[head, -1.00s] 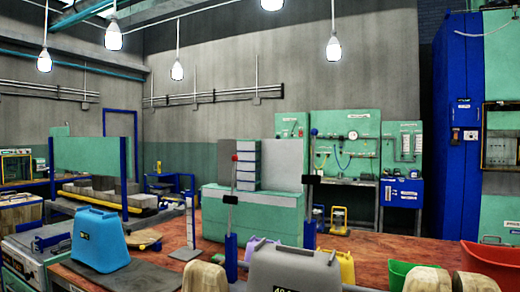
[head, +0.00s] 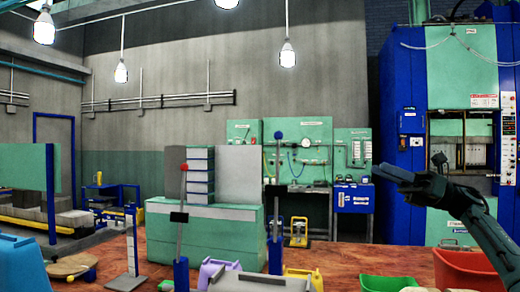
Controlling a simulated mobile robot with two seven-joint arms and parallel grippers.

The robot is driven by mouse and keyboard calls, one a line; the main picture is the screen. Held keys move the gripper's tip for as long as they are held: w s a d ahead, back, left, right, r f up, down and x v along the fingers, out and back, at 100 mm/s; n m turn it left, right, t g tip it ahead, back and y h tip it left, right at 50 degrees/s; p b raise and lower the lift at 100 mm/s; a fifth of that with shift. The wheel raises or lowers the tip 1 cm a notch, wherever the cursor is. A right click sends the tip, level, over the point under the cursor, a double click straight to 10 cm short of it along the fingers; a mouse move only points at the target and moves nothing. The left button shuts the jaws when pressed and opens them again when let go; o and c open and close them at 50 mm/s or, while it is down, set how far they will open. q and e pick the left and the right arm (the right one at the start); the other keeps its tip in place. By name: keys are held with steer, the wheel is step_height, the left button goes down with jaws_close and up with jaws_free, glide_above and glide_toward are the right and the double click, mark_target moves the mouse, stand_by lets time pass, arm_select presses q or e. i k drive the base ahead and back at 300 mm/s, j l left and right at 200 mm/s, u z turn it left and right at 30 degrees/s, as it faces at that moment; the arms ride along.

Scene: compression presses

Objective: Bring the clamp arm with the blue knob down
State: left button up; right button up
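The clamp arm with the blue knob (head: 279,136) stands upright. Its thin grey lever (head: 276,165) rises from a dark block and a blue post (head: 275,245). A similar clamp arm with a red knob (head: 183,168) stands upright to its left, also on a blue post. My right gripper (head: 385,172) is raised at the right, to the right of the blue knob and a little lower in the picture, and apart from it. It points left, and I see nothing held. Its fingers overlap from this side, so their opening is unclear. My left gripper is out of view.
A green bin (head: 388,284) and a red bin (head: 463,270) stand at the lower right. Purple (head: 210,272) and yellow (head: 305,277) containers stand near the clamp posts. A green block with stacked boxes (head: 200,175) is behind. A blue press cabinet (head: 406,110) stands at the right.

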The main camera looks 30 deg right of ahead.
mark_target(276, 191)
steer(key=i, duration=0.95)
